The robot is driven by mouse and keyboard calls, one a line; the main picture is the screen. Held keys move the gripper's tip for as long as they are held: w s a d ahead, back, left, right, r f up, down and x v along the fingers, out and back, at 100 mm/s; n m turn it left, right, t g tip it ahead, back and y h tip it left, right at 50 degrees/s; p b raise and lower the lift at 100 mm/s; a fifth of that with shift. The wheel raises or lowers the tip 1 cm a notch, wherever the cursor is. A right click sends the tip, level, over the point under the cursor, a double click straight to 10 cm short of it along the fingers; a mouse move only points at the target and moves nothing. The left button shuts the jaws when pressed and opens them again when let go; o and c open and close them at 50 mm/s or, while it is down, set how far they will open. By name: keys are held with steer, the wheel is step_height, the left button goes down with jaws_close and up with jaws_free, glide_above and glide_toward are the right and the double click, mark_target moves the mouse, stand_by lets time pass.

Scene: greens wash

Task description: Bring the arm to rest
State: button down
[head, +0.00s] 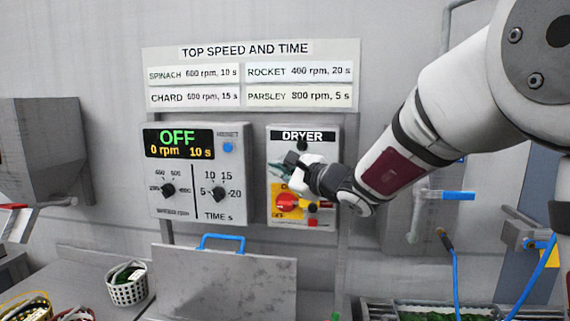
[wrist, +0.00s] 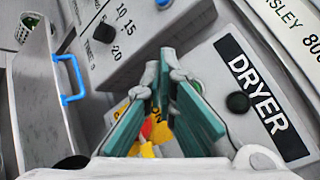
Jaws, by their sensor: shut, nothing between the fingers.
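My gripper (head: 290,168) is in front of the dryer box in the head view, shut and empty. In the wrist view its green fingers (wrist: 166,112) point at the box, with red and yellow parts of the switch showing behind them. The dryer box (head: 326,140) is grey with a "DRYER" label. Its red rotary switch (head: 287,206) on a yellow plate points toward "OFF", partly hidden by my gripper. I cannot tell whether the fingers touch the box.
Left of the dryer box is a control panel (head: 235,175) whose display reads OFF, 0 rpm, 10 s. Below stands a metal lid (head: 225,280) with a blue handle. A white basket (head: 128,291) with greens is at lower left. Blue hoses hang at right.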

stand_by(0.6)
steer(key=s+f+n+g, duration=0.1)
steer(key=s+n+g, duration=0.85)
steer(key=s, duration=1.25)
steer(key=s+d+f+n+h, duration=0.4)
steer(key=s+d+n+h, duration=0.1)
steer(key=s+d, duration=0.3)
steer(key=s+d+f+n+t+h, duration=0.1)
steer(key=s+d+f+n+h, duration=0.3)
steer(key=s+d, duration=0.5)
steer(key=shift+s+d+f+n+h, duration=0.25)
steer(key=shift+f+n+h, duration=0.1)
steer(key=shift+f+h, duration=0.1)
